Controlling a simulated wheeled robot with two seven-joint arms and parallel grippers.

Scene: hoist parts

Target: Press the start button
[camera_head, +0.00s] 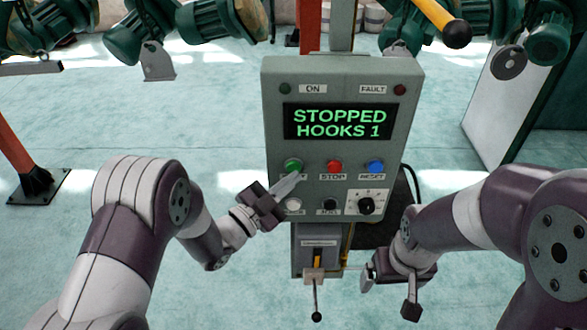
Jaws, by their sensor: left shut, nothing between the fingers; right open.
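The grey control box (272,110) stands upright in the middle of the view. Its screen (338,122) reads "STOPPED HOOKS 1" in green. The green button (293,165) is at the left of the upper button row, and its label is partly hidden by my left gripper's fingers. My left gripper (291,183) is shut and empty, with its tips just below the green button. I cannot tell whether they touch the panel. My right gripper (388,292) is open and empty, low and right of the box, near the lever unit.
A red stop button (334,167) and a blue reset button (375,167) sit right of the green one. Below are a white button (293,205), a black button (330,204) and a dial (366,205). A lever (316,300) hangs underneath. Green hoist motors (220,20) hang behind.

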